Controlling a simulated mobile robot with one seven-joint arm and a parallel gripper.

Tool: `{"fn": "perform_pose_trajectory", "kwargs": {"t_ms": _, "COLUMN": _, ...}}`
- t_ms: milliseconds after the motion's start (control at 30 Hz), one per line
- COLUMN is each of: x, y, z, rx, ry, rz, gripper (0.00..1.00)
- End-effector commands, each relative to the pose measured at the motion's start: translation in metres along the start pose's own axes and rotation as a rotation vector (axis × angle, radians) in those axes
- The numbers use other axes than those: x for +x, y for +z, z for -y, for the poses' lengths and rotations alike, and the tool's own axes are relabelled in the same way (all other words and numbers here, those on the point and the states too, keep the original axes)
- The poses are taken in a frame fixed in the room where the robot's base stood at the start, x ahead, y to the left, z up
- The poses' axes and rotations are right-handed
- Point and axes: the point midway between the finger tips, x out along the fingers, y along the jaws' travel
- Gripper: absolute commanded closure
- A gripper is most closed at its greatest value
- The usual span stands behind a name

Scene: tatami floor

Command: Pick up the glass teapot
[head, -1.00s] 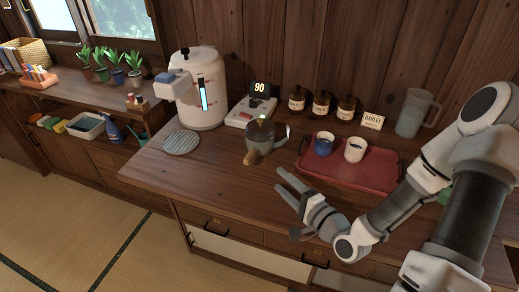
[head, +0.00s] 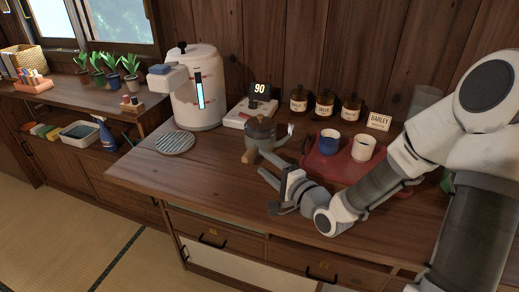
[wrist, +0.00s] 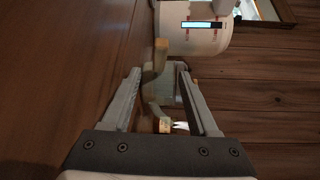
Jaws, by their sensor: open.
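A large white dispenser (head: 198,95) and a round slatted mat (head: 175,142) are left of the teapot. A scale reading 90 (head: 250,112) stands behind it. A red tray (head: 325,168) with a blue cup (head: 328,141) and a white cup (head: 363,148) lies close on the right. Brown jars (head: 324,104) line the wall.

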Motion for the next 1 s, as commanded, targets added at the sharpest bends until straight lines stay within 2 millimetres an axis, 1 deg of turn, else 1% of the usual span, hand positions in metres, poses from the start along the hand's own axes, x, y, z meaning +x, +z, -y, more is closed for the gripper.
{"fn": "perform_pose_trajectory", "kwargs": {"t_ms": 33, "x": 0.007, "y": 0.000, "z": -0.001, "rx": -0.001, "ry": -0.002, "rz": 0.001, "gripper": 0.40}}
{"fn": "perform_pose_trajectory", "kwargs": {"t_ms": 267, "x": 0.023, "y": -0.001, "z": -0.002, "rx": -0.001, "ry": -0.002, "rz": 0.001, "gripper": 0.40}}
{"fn": "perform_pose_trajectory", "kwargs": {"t_ms": 400, "x": 0.045, "y": -0.004, "z": -0.005, "rx": -0.001, "ry": -0.003, "rz": 0.001, "gripper": 0.40}}
{"fn": "perform_pose_trajectory", "kwargs": {"t_ms": 533, "x": 0.061, "y": -0.004, "z": -0.004, "rx": 0.000, "ry": -0.001, "rz": 0.000, "gripper": 0.40}}
{"fn": "perform_pose_trajectory", "kwargs": {"t_ms": 633, "x": 0.066, "y": -0.004, "z": -0.002, "rx": 0.000, "ry": -0.001, "rz": 0.000, "gripper": 0.40}}
{"fn": "perform_pose_trajectory", "kwargs": {"t_ms": 833, "x": 0.066, "y": -0.005, "z": -0.002, "rx": 0.000, "ry": 0.000, "rz": -0.001, "gripper": 0.40}}
{"fn": "perform_pose_trajectory", "kwargs": {"t_ms": 867, "x": 0.066, "y": -0.005, "z": -0.002, "rx": 0.000, "ry": 0.000, "rz": -0.001, "gripper": 0.44}}
{"fn": "perform_pose_trajectory", "kwargs": {"t_ms": 1000, "x": 0.066, "y": -0.005, "z": -0.002, "rx": 0.000, "ry": 0.000, "rz": -0.001, "gripper": 0.69}}
